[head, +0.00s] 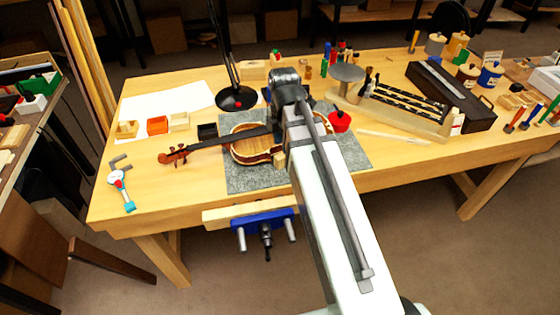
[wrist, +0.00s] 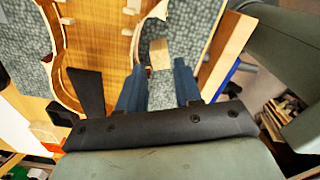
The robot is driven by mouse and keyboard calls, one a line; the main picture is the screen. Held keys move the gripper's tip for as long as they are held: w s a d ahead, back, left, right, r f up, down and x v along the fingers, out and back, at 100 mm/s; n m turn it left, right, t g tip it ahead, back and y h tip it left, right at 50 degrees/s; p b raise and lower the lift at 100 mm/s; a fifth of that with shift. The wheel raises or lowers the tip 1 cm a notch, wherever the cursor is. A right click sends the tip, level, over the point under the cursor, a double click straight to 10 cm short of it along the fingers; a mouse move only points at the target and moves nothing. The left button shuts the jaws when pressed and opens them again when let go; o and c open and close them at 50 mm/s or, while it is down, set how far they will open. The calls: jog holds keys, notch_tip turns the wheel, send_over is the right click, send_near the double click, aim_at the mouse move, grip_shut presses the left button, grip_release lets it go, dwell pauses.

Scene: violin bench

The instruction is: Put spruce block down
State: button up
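The spruce block (wrist: 159,54) is a small pale wooden piece between the two blue fingertips of my gripper (wrist: 159,66) in the wrist view. The fingers stand apart by about the block's width, one on each side of it. The violin body (wrist: 98,40) lies just left of the block there, and the grey mat shows around it. In the head view a small pale block (head: 279,158) shows at the violin's near edge, beside my arm. My arm hides the fingers there. The violin (head: 247,150) lies on the grey mat (head: 245,181), its neck pointing left.
A blue vise (head: 265,229) is on the bench's front edge. A black lamp base (head: 236,98) is behind the violin. A red pot (head: 340,121) stands right of my arm.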

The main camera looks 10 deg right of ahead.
aim_at(282, 155)
jog(key=shift+f, duration=2.55)
jog(key=shift+c, duration=0.4)
grip_shut()
